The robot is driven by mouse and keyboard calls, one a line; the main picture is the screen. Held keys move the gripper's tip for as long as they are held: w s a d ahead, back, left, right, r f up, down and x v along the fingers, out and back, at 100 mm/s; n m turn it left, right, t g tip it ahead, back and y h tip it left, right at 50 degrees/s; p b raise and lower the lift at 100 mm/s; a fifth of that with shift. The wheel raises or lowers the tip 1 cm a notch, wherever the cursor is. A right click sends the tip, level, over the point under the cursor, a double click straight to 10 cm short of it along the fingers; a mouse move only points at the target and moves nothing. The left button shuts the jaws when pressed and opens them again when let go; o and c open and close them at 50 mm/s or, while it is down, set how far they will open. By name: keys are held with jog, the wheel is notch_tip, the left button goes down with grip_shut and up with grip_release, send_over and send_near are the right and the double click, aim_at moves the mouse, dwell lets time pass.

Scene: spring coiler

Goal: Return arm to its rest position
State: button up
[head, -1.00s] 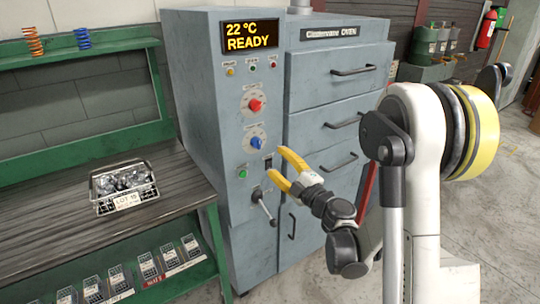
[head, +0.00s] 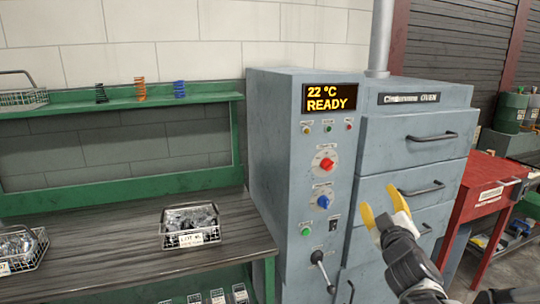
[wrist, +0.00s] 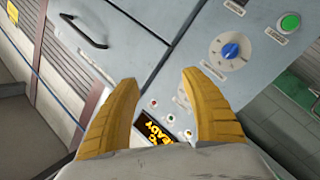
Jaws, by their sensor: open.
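My gripper (head: 384,213) has yellow fingers and is at the lower right of the head view, in front of the oven's drawers. In the wrist view its two fingers (wrist: 160,85) are spread apart with nothing between them. My arm reaches in from the lower right. The grey oven cabinet (head: 300,190) stands behind the gripper, and its display (head: 331,97) reads 22 °C READY. Its red knob (head: 326,164) and blue knob (head: 323,201) are left of the gripper. The gripper appears apart from the panel.
A green workbench (head: 100,238) on the left holds wire baskets, one (head: 190,226) near the oven. Black, orange (head: 140,89) and blue springs stand on its shelf. A red cart (head: 482,205) is right of the oven. Some floor shows at the lower right.

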jog(key=s+a+f+m+g+y, duration=0.1)
jog(key=s+a+f+m+g, duration=0.1)
jog(key=s, duration=0.7)
jog(key=s+a+f+m+g+y, duration=0.1)
jog(key=s+a+f+g, duration=0.3)
jog(key=s, duration=0.5)
jog(key=s+a+f+m+g, duration=0.4)
jog(key=s+f+g, duration=0.1)
jog(key=s, duration=0.4)
jog(key=shift+f+y, duration=0.3)
jog(key=shift+y, duration=0.1)
